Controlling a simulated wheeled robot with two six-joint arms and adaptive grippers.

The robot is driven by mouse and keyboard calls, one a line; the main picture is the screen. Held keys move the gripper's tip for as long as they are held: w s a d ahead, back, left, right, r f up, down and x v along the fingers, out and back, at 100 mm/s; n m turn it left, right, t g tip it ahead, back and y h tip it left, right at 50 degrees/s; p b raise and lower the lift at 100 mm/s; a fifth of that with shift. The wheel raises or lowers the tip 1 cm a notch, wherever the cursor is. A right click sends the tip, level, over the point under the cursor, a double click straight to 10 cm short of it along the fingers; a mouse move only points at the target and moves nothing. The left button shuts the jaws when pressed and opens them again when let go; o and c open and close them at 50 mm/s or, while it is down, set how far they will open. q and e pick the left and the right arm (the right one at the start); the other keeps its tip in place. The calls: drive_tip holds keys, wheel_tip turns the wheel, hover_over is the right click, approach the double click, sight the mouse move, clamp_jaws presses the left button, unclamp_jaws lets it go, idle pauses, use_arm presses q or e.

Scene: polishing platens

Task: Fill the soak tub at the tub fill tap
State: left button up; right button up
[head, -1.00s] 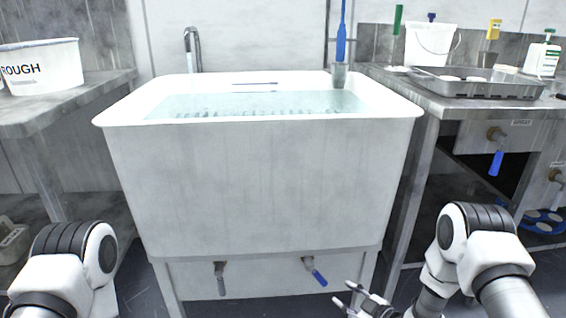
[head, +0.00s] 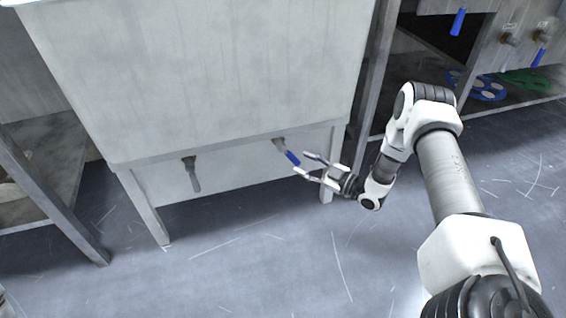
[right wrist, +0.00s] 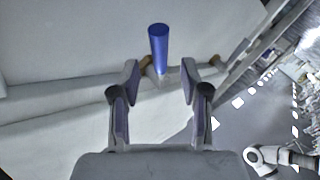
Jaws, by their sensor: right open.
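The white soak tub (head: 200,70) stands on a metal frame; its rim and water are outside the head view now. A tap with a blue lever (head: 292,157) sits under its front at the right, the lever slanting down to the right. A tap with a grey lever (head: 193,178) hangs straight down to its left. My right gripper (head: 301,162) is open beside the end of the blue lever. In the right wrist view, the blue lever (right wrist: 158,48) stands between and just beyond the open fingers (right wrist: 160,74); I see no contact. My left gripper is not in view.
A metal table leg (head: 372,90) stands right of the tub. Other taps, one with a blue lever (head: 458,21), are at the upper right. Blue and green discs lie on a low shelf (head: 520,97). The floor (head: 270,260) in front is clear.

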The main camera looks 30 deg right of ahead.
sight(295, 159)
drive_tip(key=b+x, duration=0.1)
drive_tip(key=x, duration=0.1)
drive_tip(key=b+x, duration=0.1)
drive_tip(key=x, duration=0.1)
drive_tip(key=shift+w+a+f, duration=0.15)
drive_tip(key=shift+w+f, duration=0.05)
drive_tip(key=shift+w, duration=0.15)
drive_tip(key=shift+w+a+r, duration=0.1)
drive_tip(key=shift+w+r, duration=0.05)
drive_tip(key=shift+w, duration=0.1)
clamp_jaws()
drive_tip(key=shift+s, duration=0.1)
